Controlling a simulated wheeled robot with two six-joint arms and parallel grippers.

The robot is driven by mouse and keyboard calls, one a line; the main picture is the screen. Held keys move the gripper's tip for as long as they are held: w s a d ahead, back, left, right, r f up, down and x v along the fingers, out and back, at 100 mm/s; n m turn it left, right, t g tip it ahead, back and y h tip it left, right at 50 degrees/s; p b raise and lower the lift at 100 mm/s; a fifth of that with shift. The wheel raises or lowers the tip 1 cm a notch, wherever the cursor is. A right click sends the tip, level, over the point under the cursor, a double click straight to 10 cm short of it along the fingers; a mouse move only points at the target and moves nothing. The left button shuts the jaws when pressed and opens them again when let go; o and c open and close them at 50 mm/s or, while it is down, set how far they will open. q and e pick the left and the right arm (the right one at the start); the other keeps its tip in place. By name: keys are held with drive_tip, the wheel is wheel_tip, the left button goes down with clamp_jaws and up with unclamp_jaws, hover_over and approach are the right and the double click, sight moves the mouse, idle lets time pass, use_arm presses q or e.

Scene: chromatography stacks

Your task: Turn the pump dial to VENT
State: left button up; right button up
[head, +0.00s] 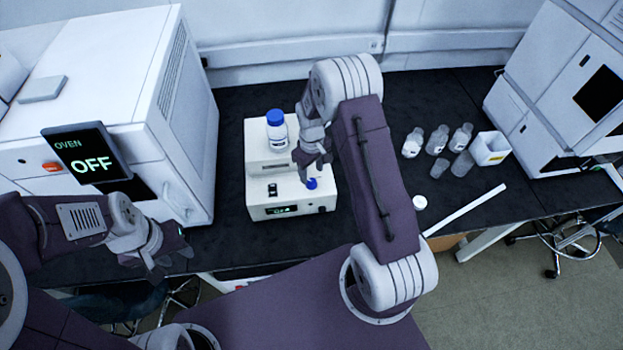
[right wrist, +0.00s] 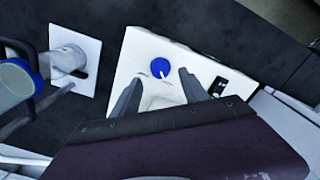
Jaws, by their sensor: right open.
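The white pump unit (head: 257,190) stands on the dark bench in the middle of the head view. Its blue dial (head: 312,183) is on the top near the front right. In the right wrist view the dial (right wrist: 160,68) is round and blue, with small marks beside it too small to read. My right gripper (right wrist: 160,80) is open, its fingers spread to either side of the dial; I cannot tell whether they touch it. In the head view the right gripper (head: 312,165) is just above the dial. My left gripper (head: 170,259) appears open and empty, in front of the oven.
The oven (head: 90,160) reads OFF at left. Several clear bottles (head: 437,140), a white container (head: 490,148) and a white strip (head: 466,210) lie to the right.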

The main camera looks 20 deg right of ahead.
sight(310, 181)
wheel_tip(310, 181, up, 4)
drive_tip(key=shift+r, duration=0.25)
drive_tip(key=shift+s, duration=0.1)
drive_tip(key=s+a+r+t+b, duration=0.2)
drive_tip(key=s+a+r+b, duration=0.15)
drive_tip(key=s+r, duration=0.25)
drive_tip(key=s+f+m, duration=0.2)
drive_tip(key=s+m, duration=0.2)
drive_tip(key=s, duration=0.6)
drive_tip(key=shift+s+a+f+g, duration=0.2)
drive_tip(key=shift+s+a+g, duration=0.1)
drive_tip(key=shift+s+g, duration=0.1)
